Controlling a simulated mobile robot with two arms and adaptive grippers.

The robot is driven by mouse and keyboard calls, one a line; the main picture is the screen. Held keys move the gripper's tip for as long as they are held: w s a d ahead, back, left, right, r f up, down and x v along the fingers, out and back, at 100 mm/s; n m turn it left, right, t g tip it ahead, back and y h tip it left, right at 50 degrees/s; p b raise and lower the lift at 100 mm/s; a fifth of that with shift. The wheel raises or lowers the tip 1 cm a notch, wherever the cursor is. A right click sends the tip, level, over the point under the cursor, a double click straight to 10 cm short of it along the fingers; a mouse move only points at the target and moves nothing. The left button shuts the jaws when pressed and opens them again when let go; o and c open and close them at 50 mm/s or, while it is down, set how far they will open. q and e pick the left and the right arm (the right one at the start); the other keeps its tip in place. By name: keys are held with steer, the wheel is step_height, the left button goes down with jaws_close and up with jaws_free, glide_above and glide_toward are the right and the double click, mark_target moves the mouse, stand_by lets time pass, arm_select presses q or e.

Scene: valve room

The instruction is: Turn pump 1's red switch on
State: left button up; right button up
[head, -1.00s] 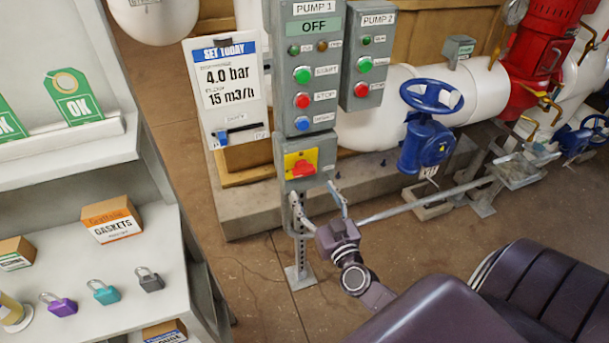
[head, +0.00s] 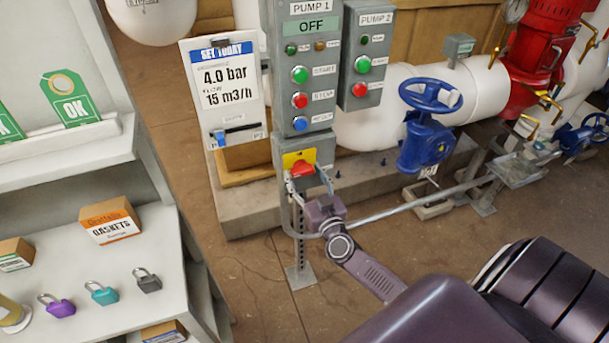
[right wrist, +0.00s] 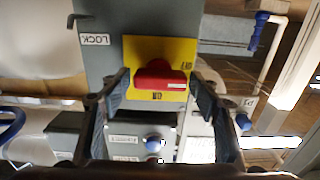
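Pump 1's red switch (head: 302,170) sits on a yellow plate (head: 290,158) low on the grey PUMP 1 panel (head: 304,60), whose display reads OFF. In the right wrist view the red switch (right wrist: 160,76) lies crosswise on its yellow plate (right wrist: 152,48), upside down. My right gripper (head: 307,183) is at the switch from below. Its fingers (right wrist: 165,95) are spread on both sides of the handle, with gaps showing; it is open and holds nothing. Contact with the panel cannot be told. My left gripper is not in view.
The PUMP 2 box (head: 367,60) stands right of the panel and the SET TODAY board (head: 225,90) left. A blue valve wheel (head: 432,97) and pipes are farther right. A shelf with padlocks (head: 148,281) and a gaskets box (head: 110,220) is at left.

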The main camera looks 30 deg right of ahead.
steer(key=c, duration=0.8)
steer(key=m, duration=0.3)
steer(key=shift+p, duration=0.3)
steer(key=m, duration=0.3)
steer(key=shift+m, duration=0.3)
steer(key=m, duration=0.5)
steer(key=shift+b, duration=0.4)
steer(key=m+b, duration=0.1)
steer(key=m, duration=0.5)
steer(key=shift+d, duration=0.1)
steer(key=shift+m, duration=0.3)
steer(key=o, duration=1.2)
steer(key=shift+r, duration=0.1)
steer(key=shift+c, duration=0.2)
